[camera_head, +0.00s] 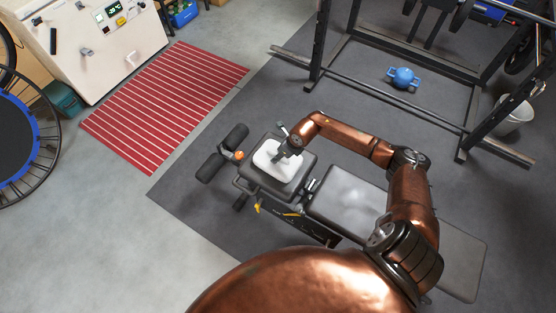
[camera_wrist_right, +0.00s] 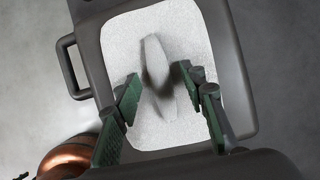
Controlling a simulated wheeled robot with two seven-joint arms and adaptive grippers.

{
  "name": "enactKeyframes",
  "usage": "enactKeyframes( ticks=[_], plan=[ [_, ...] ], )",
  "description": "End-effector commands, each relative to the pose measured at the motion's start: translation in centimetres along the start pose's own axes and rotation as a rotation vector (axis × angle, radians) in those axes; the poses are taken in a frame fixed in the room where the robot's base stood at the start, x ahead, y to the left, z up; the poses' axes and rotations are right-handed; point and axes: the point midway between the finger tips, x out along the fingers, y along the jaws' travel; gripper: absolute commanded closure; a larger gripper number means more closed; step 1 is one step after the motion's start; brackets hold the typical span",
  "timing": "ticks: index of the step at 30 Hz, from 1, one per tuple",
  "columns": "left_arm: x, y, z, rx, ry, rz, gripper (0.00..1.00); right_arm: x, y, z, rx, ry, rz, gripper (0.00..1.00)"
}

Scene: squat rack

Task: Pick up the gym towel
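The gym towel (camera_head: 267,155) is white and lies on the dark seat pad of the weight bench in the head view. In the right wrist view the towel (camera_wrist_right: 205,40) is a pale rounded rectangle with a raised fold (camera_wrist_right: 155,65) in its middle. My right gripper (camera_head: 286,150) is over the towel, reaching in from the right. In the right wrist view its two green fingers (camera_wrist_right: 160,88) are apart, one on either side of the fold. I cannot tell whether the fingertips touch the cloth. My left gripper is not in view.
The bench has a long pad (camera_head: 350,195) and foam rollers (camera_head: 222,152) at its left end. A red striped mat (camera_head: 165,105) lies at the left.

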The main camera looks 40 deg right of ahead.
Motion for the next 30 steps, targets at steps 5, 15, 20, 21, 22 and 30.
enactKeyframes(
  ticks=[5, 15, 20, 21, 22, 30],
  plan=[
    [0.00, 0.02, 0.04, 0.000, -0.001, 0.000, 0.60, 0.00, -0.01, 0.00, 0.000, 0.000, 0.000, 0.75],
    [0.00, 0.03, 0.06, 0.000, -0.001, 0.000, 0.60, 0.00, -0.01, 0.00, 0.000, 0.000, 0.000, 0.99],
    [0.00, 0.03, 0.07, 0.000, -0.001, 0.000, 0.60, 0.00, -0.01, 0.00, 0.000, 0.000, 0.000, 1.00],
    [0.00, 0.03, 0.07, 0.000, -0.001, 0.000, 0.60, 0.00, -0.01, 0.00, 0.000, 0.000, 0.000, 1.00],
    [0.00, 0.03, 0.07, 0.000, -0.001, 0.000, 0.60, 0.00, -0.01, 0.00, 0.000, 0.000, 0.000, 1.00],
    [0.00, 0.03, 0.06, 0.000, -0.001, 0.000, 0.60, -0.03, -0.02, 0.06, 0.000, -0.001, 0.000, 1.00]
  ],
)
